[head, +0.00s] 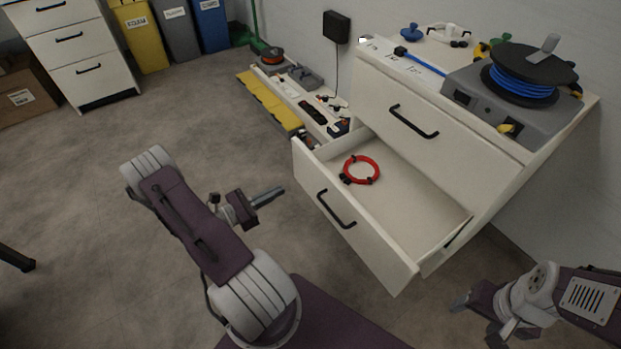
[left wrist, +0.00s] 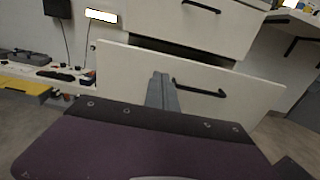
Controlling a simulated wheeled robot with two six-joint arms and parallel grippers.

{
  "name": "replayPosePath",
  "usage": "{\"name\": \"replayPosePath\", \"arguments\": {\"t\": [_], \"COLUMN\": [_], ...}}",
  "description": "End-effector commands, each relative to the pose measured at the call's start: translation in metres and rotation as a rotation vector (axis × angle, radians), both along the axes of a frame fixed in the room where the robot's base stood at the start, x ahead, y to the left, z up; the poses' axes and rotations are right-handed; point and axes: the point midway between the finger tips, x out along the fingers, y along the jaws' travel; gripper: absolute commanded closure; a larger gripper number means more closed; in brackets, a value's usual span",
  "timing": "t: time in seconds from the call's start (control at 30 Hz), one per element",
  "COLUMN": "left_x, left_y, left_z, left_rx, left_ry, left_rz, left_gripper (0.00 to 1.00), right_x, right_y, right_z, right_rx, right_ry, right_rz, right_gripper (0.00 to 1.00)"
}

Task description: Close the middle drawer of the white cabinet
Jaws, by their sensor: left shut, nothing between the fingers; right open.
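The white cabinet (head: 375,85) stands at the right in the head view. A drawer below its top drawer is pulled out; its front (head: 372,240) with a black handle (head: 336,209) faces my left arm. A red cable coil (head: 362,170) lies inside it. The drawer front also shows in the left wrist view (left wrist: 125,70), behind my fingers. My left gripper (head: 270,194) is shut and empty, just in front of the drawer front's left part; contact is not visible. My right gripper (head: 482,318) is open and empty, right of the drawer and low.
A cable reel (head: 523,75) and tools stand on the cabinet top. A low shelf with yellow fronts (head: 270,100) runs along the wall behind the drawer. Another drawer cabinet (head: 85,75) and bins stand at the back left. The floor at left is mostly clear.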

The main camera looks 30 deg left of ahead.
Motion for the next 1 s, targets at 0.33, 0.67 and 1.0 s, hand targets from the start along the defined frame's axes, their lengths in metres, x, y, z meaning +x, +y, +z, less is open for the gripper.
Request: {"name": "replayPosePath", "arguments": {"t": [0.33,0.67,1.0], "left_x": [0.070,0.110,0.113], "left_y": [-0.031,-0.047,-0.048], "left_z": [-0.005,-0.002,0.000], "left_rx": [0.002,0.002,0.001], "left_ry": [0.000,0.000,0.001], "left_rz": [-0.009,-0.004,-0.003], "left_gripper": [1.00,1.00,1.00], "right_x": [0.000,0.000,0.000], "right_y": [0.000,0.000,0.000], "right_z": [-0.036,-0.056,-0.055], "right_rx": [0.000,0.000,0.000], "right_ry": [0.000,0.001,0.001], "right_rz": [0.000,0.000,0.000], "right_gripper": [0.35,0.35,0.35]}}
